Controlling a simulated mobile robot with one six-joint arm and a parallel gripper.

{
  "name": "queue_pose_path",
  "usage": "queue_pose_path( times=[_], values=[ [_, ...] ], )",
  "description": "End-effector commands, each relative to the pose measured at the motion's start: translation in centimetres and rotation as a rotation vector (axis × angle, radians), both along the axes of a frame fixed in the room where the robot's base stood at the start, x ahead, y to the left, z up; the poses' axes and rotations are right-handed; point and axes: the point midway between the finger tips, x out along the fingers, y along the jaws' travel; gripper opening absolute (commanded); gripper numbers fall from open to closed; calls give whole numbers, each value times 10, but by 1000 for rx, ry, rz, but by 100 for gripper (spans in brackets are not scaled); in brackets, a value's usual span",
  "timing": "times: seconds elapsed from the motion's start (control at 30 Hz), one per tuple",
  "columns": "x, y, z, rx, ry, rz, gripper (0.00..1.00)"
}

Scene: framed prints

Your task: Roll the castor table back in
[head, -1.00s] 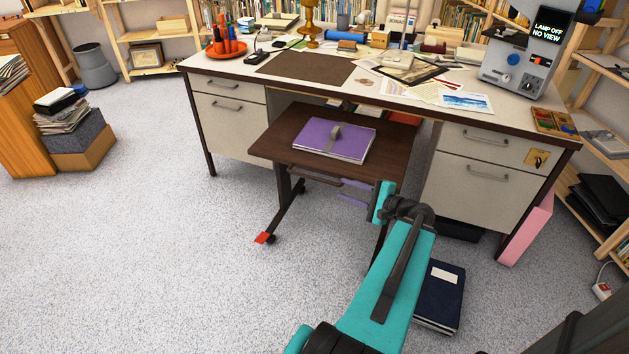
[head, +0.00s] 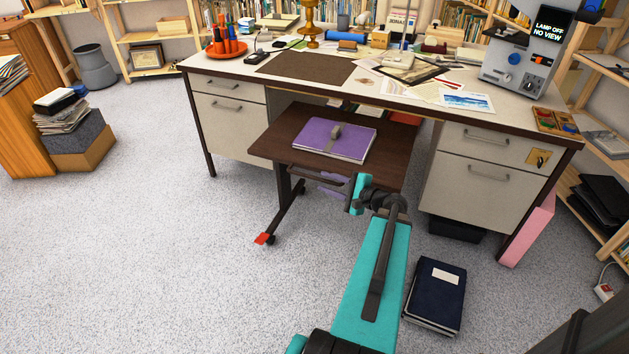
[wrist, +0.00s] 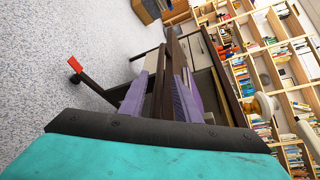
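The castor table (head: 277,125) has a dark brown top and stands partly out from the kneehole of the desk (head: 218,72). A purple book or binder (head: 322,137) lies on it. Its dark leg ends in a foot with a red piece (head: 262,239); the red piece also shows in the wrist view (wrist: 75,65). A dark bar (head: 310,173) runs along the table's front. My gripper (head: 331,185) is at this bar, its purple fingers apart. In the wrist view the fingers (wrist: 160,98) lie on either side of dark table parts. Contact cannot be told.
Drawer pedestals (head: 480,190) flank the kneehole. A dark blue book (head: 434,298) lies on the floor right of my arm. A pink board (head: 528,232) leans by the desk's right leg. Carpet at left and front is clear. The desk top is cluttered.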

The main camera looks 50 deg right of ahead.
Motion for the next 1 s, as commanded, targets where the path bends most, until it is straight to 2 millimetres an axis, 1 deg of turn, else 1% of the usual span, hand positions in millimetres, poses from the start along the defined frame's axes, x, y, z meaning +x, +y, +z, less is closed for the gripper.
queue_pose_path(
  times=[0.03,0.2,0.4,0.57,0.87,1.0],
  values=[
    [7,0,-3,0,0,1,29],
    [28,0,-7,0,-1,1,29],
    [46,1,-11,0,0,0,29],
    [52,2,-12,0,0,0,29],
    [53,2,-12,0,0,-1,29],
    [53,2,-12,0,1,-1,6]
  ],
)
